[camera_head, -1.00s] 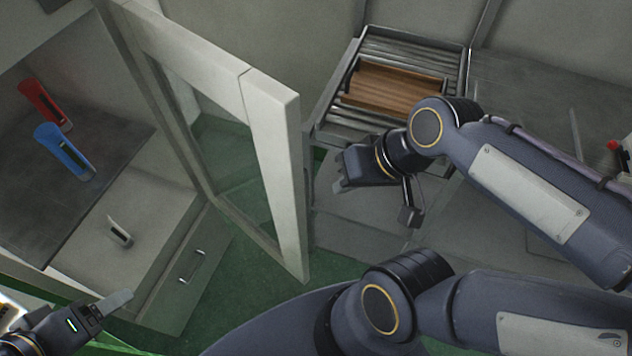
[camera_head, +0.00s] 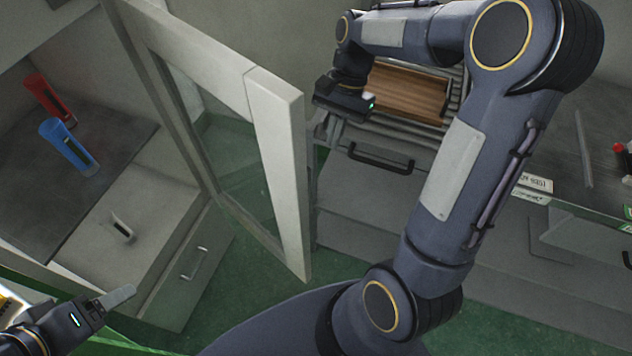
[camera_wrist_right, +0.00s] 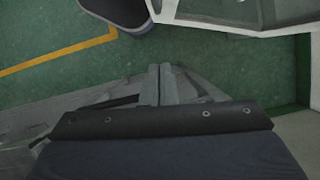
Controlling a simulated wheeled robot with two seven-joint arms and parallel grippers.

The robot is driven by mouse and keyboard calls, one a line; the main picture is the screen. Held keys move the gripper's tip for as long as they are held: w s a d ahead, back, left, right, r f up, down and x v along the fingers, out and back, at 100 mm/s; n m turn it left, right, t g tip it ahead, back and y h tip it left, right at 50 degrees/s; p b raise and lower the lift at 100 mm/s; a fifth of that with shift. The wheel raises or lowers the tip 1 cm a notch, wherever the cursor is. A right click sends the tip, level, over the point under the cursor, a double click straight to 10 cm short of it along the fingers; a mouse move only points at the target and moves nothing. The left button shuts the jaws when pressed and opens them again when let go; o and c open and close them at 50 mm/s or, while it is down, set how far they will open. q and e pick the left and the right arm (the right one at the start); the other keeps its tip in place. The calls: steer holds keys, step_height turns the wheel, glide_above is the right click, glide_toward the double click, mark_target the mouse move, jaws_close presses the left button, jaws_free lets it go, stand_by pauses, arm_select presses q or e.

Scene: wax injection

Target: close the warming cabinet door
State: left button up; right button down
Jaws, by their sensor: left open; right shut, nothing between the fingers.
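The warming cabinet door (camera_head: 277,160), a white frame with a glass pane, stands swung open in the middle of the head view. It also shows at the top of the right wrist view (camera_wrist_right: 215,18). The cabinet's dark shelf (camera_head: 118,130) is exposed at the left. My right gripper (camera_head: 326,128) is shut and empty, just right of the door's free edge; I cannot tell the gap in depth. Its closed fingertips (camera_wrist_right: 159,72) point toward the door side in the wrist view. My left gripper (camera_head: 112,304) is open and empty at the bottom left, in front of the cabinet; its second finger is hard to see.
A red tube (camera_head: 48,100) and a blue tube (camera_head: 68,146) stand on the shelf. A drawer with a handle (camera_head: 194,264) is below. Green floor (camera_head: 235,290) is open under the door.

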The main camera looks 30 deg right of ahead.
steer(key=s+a+f, duration=0.4)
steer(key=a+f, duration=0.2)
steer(key=f, duration=0.2)
steer(key=shift+a+f, duration=0.25)
steer(key=shift+f, duration=0.1)
